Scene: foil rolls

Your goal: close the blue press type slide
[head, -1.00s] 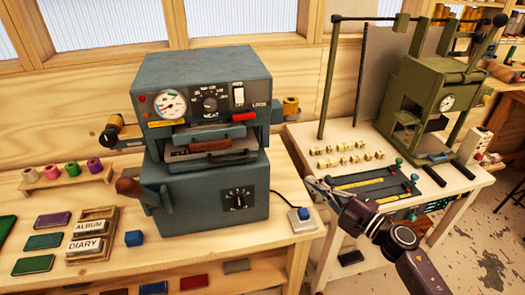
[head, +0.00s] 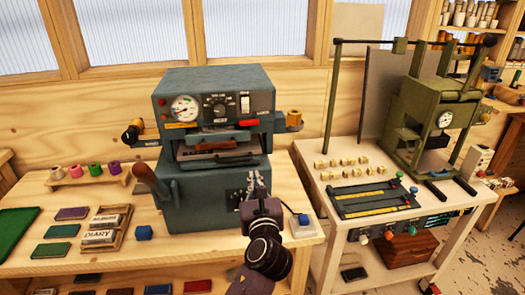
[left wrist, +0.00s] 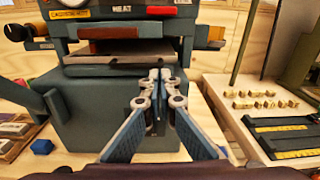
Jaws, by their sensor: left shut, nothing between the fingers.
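The blue press (head: 190,195) stands on the left bench, with a gauge, a HEAT dial and a white switch on its upper front. Its type slide (head: 240,160) shows as a dark tray in the slot between the upper housing and lower body, under a reddish-brown block. In the left wrist view the slide (left wrist: 105,59) crosses the slot; how far it sticks out is hard to tell. My left gripper (head: 257,178) is shut and empty in front of the press's right side. In the left wrist view its fingertips (left wrist: 160,75) are just below the slide's front, contact unclear. My right gripper is not in view.
A blue button box (head: 302,222) is right of the press. A wooden tray (head: 122,220) with ALBUM and DIARY plates lies left. A green press (head: 425,125), brass type pieces (head: 345,160) and a dark rack (head: 372,198) are on the right table.

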